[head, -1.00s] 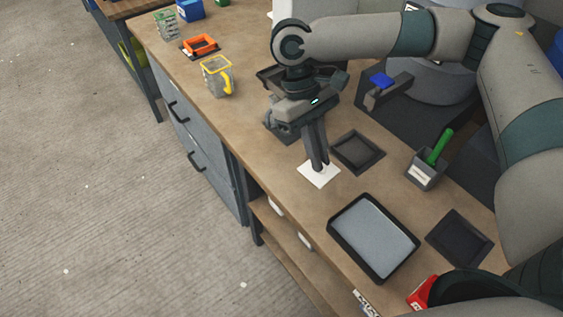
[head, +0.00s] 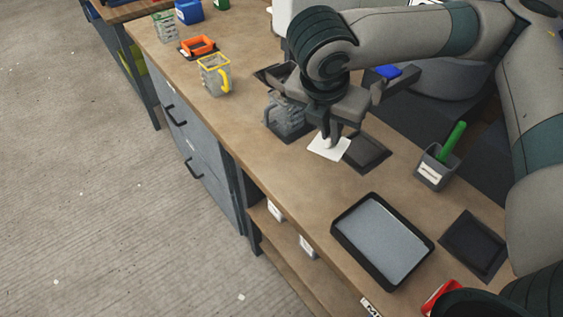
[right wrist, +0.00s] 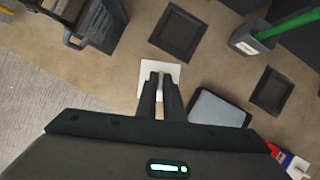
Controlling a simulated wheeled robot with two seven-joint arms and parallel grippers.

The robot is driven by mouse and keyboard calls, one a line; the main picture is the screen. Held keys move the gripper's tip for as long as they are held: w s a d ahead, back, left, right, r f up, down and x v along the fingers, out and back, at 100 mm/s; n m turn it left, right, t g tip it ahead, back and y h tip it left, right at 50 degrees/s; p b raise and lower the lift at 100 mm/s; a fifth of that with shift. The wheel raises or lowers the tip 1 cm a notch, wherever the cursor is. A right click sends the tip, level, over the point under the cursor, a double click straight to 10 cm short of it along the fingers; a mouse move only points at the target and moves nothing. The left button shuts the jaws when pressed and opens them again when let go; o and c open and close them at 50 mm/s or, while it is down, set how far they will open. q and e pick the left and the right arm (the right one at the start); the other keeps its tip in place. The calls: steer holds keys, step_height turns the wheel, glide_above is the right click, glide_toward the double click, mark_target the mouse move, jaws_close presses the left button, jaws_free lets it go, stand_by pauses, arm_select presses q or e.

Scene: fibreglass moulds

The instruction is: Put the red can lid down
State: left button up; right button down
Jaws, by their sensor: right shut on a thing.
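My right gripper (head: 330,143) is low over a white square (head: 322,152) on the bench. In the right wrist view, its fingers (right wrist: 160,82) are close together on a narrow pale piece (right wrist: 160,90), seen edge-on, which I take to be the can lid; its colour does not read as red. The white square (right wrist: 147,72) lies below the fingertips; I cannot tell whether the piece touches it. A red object (head: 437,296), perhaps the can, is partly hidden at the lower right of the head view. My left gripper is not visible.
A dark square tray (head: 368,153) lies just right of the white square. A black-rimmed grey tray (head: 340,231), another dark tray (head: 472,246) and a holder (head: 432,172) with a green handle stand further right.

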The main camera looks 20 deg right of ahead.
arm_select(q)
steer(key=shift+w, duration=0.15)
